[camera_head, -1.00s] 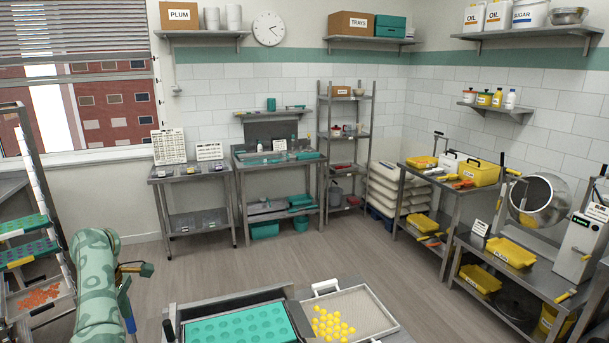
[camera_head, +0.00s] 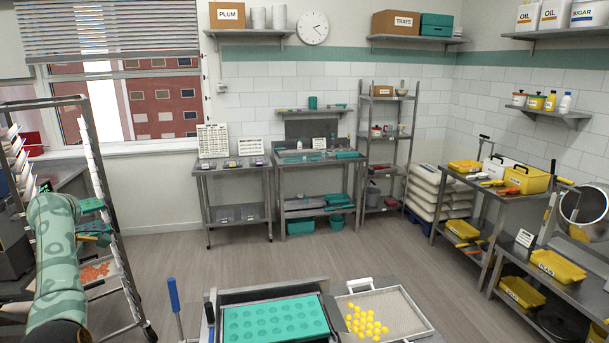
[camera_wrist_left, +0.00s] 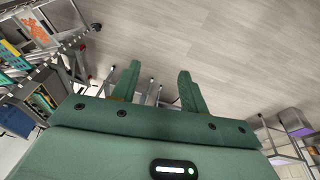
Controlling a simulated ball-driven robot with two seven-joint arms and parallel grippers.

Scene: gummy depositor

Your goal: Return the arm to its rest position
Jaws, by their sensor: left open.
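My left arm comes in at the left of the head view, patterned green. Its gripper (camera_head: 98,222) is in front of the tray rack, partly hard to make out against it. In the left wrist view the left gripper (camera_wrist_left: 158,88) shows two green fingers spread apart with nothing between them, over the grey floor. My right arm and gripper are in neither view.
A tray rack (camera_head: 108,200) with orange gummies on a tray stands close by at the left. A teal mould (camera_head: 275,320) and a tray with yellow gummies (camera_head: 395,318) lie at the front. Metal tables line the back wall. The floor (camera_head: 270,258) between is clear.

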